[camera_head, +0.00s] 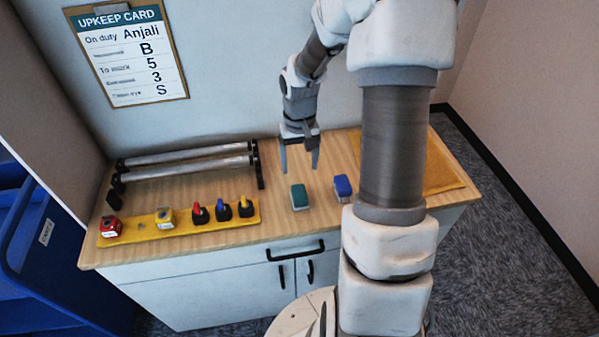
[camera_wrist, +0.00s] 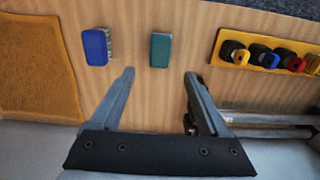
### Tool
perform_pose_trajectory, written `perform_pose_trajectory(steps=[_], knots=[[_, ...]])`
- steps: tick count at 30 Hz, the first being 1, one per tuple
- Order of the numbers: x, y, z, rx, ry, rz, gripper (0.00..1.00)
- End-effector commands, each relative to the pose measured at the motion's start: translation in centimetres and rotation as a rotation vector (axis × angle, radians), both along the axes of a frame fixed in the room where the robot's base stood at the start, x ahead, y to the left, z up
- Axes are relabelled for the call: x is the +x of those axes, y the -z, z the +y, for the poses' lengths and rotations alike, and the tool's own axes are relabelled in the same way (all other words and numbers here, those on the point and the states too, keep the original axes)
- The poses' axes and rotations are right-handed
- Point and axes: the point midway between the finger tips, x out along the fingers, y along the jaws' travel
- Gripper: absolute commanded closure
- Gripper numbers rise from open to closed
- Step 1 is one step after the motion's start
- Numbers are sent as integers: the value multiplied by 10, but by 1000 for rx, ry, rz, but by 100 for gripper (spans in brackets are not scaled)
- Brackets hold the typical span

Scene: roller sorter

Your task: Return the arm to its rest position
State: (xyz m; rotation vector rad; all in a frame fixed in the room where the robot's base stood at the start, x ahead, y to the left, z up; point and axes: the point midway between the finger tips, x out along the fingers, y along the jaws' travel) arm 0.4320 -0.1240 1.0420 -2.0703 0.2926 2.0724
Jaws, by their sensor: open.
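My gripper (camera_head: 299,160) hangs over the wooden counter with its two fingers pointing down. It is open, and nothing is between the fingers. A green block (camera_head: 299,197) lies on the counter in front of it, apart from the fingertips. A blue block (camera_head: 342,187) lies to the right of the green one. In the wrist view the gripper (camera_wrist: 160,75) shows both fingers spread, with the green block (camera_wrist: 160,50) beyond the gap and the blue block (camera_wrist: 95,47) to the left. My arm reaches over the counter and hides part of it.
A yellow tray (camera_head: 190,226) holds red, yellow and blue parts at the counter's left front. Two rollers (camera_head: 187,160) stand behind it. An orange mat (camera_head: 443,170) lies at right. A card (camera_head: 127,50) hangs on the wall. A blue bin (camera_head: 40,235) stands left.

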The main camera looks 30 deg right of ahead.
Motion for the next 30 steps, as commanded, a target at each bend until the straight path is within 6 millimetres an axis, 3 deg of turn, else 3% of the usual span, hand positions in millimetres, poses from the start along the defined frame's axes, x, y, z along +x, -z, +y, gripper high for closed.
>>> perform_pose_trajectory(steps=[20,23,30], knots=[[0,-9,1,-6,-6,-3,21],[-4,-24,3,-29,-25,-14,21],[-29,-91,19,-129,-111,-72,21]])
